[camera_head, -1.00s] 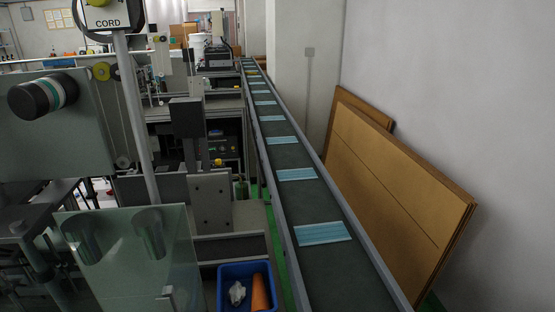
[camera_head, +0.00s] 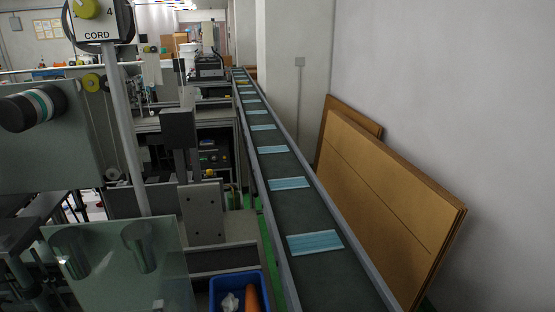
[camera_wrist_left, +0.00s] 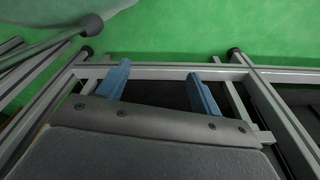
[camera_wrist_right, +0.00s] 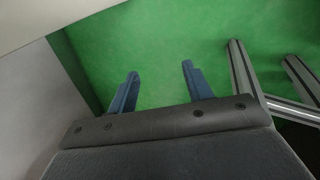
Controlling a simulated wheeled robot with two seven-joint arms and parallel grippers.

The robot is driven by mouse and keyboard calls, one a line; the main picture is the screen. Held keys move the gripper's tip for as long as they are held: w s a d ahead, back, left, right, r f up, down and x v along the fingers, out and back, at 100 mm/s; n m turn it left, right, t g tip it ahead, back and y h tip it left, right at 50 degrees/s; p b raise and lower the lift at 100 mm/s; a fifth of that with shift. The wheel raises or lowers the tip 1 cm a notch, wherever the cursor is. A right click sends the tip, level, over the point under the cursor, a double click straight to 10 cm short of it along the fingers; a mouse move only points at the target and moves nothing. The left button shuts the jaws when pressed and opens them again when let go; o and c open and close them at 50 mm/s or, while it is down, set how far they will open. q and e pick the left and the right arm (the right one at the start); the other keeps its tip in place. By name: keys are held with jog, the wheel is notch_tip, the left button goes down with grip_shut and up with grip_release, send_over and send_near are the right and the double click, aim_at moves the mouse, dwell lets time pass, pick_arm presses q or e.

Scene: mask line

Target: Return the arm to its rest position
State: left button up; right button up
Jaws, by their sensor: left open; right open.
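Neither of my grippers shows in the head view. In the left wrist view, my left gripper (camera_wrist_left: 158,82) has its two blue fingers well apart with nothing between them. It is above a metal frame (camera_wrist_left: 275,105) and the green floor (camera_wrist_left: 175,30). In the right wrist view, my right gripper (camera_wrist_right: 158,78) has its blue fingers apart and empty over the green floor (camera_wrist_right: 160,40). Metal profile legs (camera_wrist_right: 243,75) stand to its right and a pale grey surface (camera_wrist_right: 35,95) lies to its left.
A conveyor (camera_head: 300,215) runs away from me with several blue masks (camera_head: 314,243) on it. A blue bin (camera_head: 266,290) with a white and an orange item stands left of it. Brown boards (camera_head: 390,205) lean on the right wall. Machinery (camera_head: 50,150) fills the left.

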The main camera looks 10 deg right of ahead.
pick_arm(q)
jog(key=w+r, duration=0.1)
jog(key=w+d+r+b, duration=0.1)
jog(key=shift+r, duration=0.3)
pick_arm(e)
jog(key=a+f+m+y, duration=0.1)
jog(key=a+m+y, duration=0.1)
jog(key=a, duration=3)
jog(key=shift+s+a+f+y, duration=0.4)
jog(key=shift+y, duration=0.4)
pick_arm(q)
jog(key=shift+w, duration=0.1)
pick_arm(e)
jog(key=shift+w, duration=0.1)
pick_arm(q)
jog(key=shift+d, duration=0.1)
pick_arm(e)
jog(key=shift+a, duration=0.1)
pick_arm(q)
jog(key=shift+w, duration=0.1)
pick_arm(e)
jog(key=shift+d, duration=0.2)
pick_arm(q)
jog(key=shift+s, duration=0.35)
